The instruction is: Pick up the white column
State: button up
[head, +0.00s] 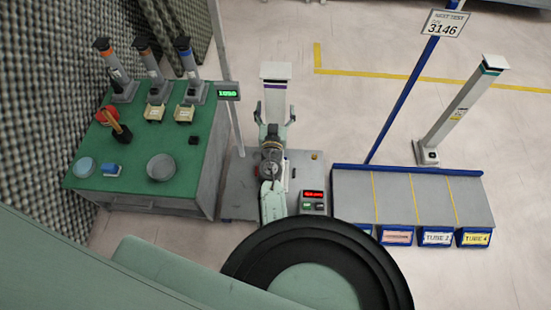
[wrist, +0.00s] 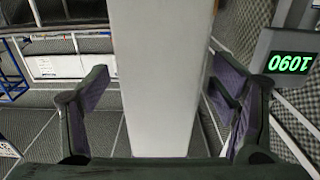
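A white column (head: 275,93) with a purple band near its top stands upright on a low grey platform in the middle of the head view. It fills the centre of the wrist view (wrist: 158,70) as a broad pale face. My gripper (head: 275,115) is open, with one finger on each side of this column. In the wrist view the gripper's fingertips (wrist: 159,60) flank its edges, with no clear grip on it. The column's lower part is hidden behind my gripper and arm. A second white column (head: 463,110), with a teal band, stands at the right.
A green-topped bench (head: 135,185) at the left holds several banded tubes, a red-and-black tool and small dishes. A rack (head: 410,200) with labelled bins stands at the right, beside a blue post (head: 400,100). A thin pole with a green display (head: 228,92) stands close left of the column.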

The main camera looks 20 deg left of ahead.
grip_shut()
jog(key=shift+w+r, duration=0.1)
jog(key=shift+r, duration=0.1)
dwell(0.8)
